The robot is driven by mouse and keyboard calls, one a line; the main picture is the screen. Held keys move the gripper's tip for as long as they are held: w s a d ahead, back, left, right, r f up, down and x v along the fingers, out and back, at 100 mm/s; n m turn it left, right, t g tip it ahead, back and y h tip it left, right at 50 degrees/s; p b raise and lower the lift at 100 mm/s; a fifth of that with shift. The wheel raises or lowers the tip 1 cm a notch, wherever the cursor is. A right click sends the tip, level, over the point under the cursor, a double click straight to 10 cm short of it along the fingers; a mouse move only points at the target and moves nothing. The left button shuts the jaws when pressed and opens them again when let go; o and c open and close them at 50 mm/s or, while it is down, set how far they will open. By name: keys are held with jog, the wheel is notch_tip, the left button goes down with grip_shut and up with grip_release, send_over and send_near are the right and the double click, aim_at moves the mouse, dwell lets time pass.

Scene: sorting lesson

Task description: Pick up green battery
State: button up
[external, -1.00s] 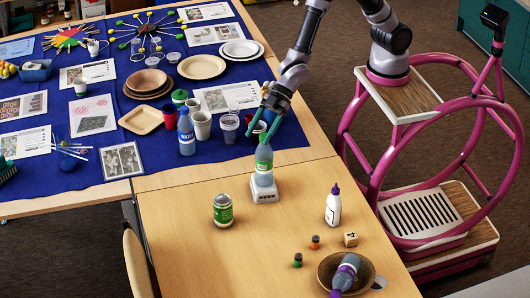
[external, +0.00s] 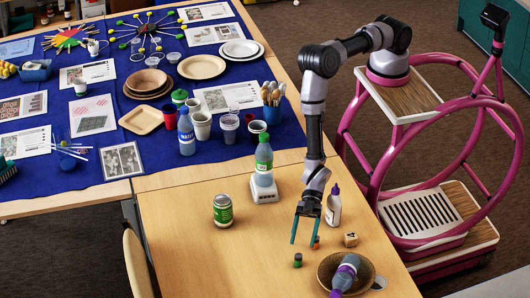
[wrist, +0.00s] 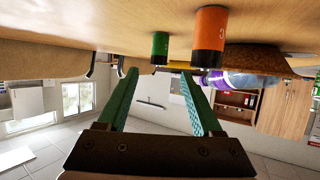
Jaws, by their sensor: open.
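The green battery (external: 297,261) stands upright on the bare wooden table, left of the bowl. It also shows in the wrist view (wrist: 160,48), where the table is at the top, small and in line with the gap between the fingers. My gripper (external: 304,243) is open with two teal fingers, close to the table and just behind the green battery in the external view. In the wrist view my gripper (wrist: 160,74) has nothing between its fingers. The orange battery (wrist: 208,38) stands nearer the wrist camera, beside the right finger; in the external view it (external: 316,243) is partly hidden by a finger.
A wooden bowl (external: 368,271) holding a purple-capped bottle (external: 346,272) stands right of the green battery. A white glue bottle (external: 334,207) and a small wooden cube (external: 351,240) are near my gripper. A green-labelled jar (external: 223,211) stands left. The table's front left is clear.

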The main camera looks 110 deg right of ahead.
aim_at(299, 255)
jog(key=shift+x, duration=3.5)
jog(key=shift+d+f, duration=0.1)
jog(key=shift+f, duration=0.05)
grip_shut()
